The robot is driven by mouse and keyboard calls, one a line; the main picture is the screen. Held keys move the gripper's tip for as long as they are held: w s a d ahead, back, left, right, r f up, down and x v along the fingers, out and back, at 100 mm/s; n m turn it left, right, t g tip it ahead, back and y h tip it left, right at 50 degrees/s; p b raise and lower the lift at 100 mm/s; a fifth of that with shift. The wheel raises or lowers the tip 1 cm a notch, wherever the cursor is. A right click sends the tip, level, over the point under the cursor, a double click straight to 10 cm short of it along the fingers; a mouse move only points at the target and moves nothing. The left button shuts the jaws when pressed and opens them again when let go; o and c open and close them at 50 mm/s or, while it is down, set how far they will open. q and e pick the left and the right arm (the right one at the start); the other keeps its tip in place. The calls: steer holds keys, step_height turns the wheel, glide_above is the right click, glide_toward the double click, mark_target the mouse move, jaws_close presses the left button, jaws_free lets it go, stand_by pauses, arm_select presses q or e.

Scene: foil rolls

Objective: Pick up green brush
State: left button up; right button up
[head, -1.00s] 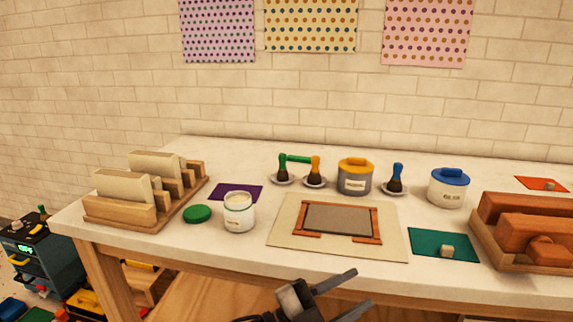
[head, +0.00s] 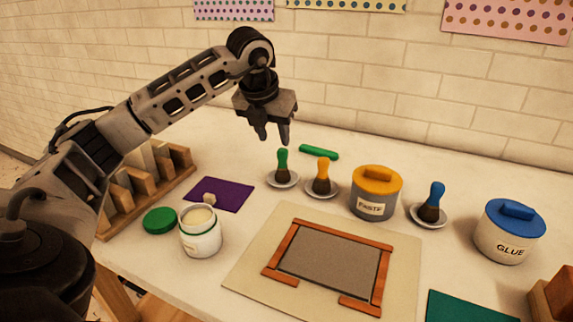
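The green brush (head: 282,162) stands upright, green handle up and dark bristles down, on a small white saucer (head: 293,183) near the back of the table. My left gripper (head: 273,139) points down with its fingers apart and nothing between them. In the picture it is just above the green brush's handle, slightly to its left, and apart from it. My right gripper is not in view.
An orange-handled brush (head: 323,176) on its saucer stands close to the right. A green rod (head: 318,152) lies behind. A grey paste pot (head: 376,195), a blue brush (head: 433,201) and a glue pot (head: 509,230) are farther right. A white jar (head: 200,233) stands front left.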

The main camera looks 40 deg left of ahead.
mark_target(283, 167)
arm_select(q)
steer(key=p+x, duration=0.1)
steer(key=x, duration=1.1)
steer(key=shift+w+f+p, duration=0.15)
steer(key=shift+p, duration=0.15)
steer(key=c, duration=0.6)
